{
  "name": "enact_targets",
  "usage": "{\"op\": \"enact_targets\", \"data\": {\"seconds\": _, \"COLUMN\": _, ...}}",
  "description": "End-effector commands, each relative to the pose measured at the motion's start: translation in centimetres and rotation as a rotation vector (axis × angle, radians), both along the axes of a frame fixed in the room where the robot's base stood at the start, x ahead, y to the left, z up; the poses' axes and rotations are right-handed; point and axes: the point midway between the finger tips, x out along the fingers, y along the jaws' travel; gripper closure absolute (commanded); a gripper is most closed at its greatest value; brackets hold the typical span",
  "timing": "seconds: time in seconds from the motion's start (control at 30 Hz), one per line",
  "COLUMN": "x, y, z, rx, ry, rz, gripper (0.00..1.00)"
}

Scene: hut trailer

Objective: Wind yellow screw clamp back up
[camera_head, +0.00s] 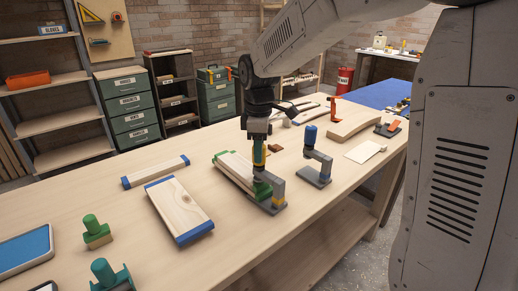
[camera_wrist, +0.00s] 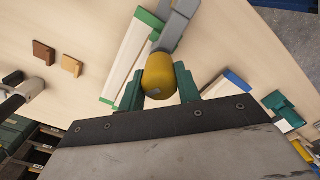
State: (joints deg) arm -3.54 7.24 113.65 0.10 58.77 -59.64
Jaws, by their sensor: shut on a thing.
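The yellow screw clamp has a grey frame (camera_head: 277,189) standing on a grey base at the middle of the bench. Its yellow handle (camera_wrist: 158,73) fills the gap between my fingers in the wrist view; a little yellow also shows under my gripper (camera_head: 258,140) in the head view. My gripper (camera_wrist: 160,88) points down from above, with its green fingers shut on the handle's sides. Pale boards with green ends (camera_head: 233,166) lie at the clamp, their near end beneath the screw. The screw's lower tip is hidden, so I cannot tell whether it touches them.
A blue-knobbed clamp (camera_head: 314,155) stands close on the right. A board with blue ends (camera_head: 180,207) lies to the left, with green-handled tools (camera_head: 96,231) and a blue tray (camera_head: 24,251) beyond it. The bench (camera_head: 225,246) is bare in front of the clamp.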

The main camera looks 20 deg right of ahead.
Motion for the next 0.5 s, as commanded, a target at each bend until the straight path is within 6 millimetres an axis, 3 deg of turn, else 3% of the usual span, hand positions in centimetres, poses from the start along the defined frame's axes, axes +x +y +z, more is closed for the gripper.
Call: {"op": "enact_targets", "data": {"seconds": 0.5, "x": 0.03, "y": 0.01, "z": 0.07, "rx": -0.001, "ry": -0.003, "rz": 0.249, "gripper": 0.9}}
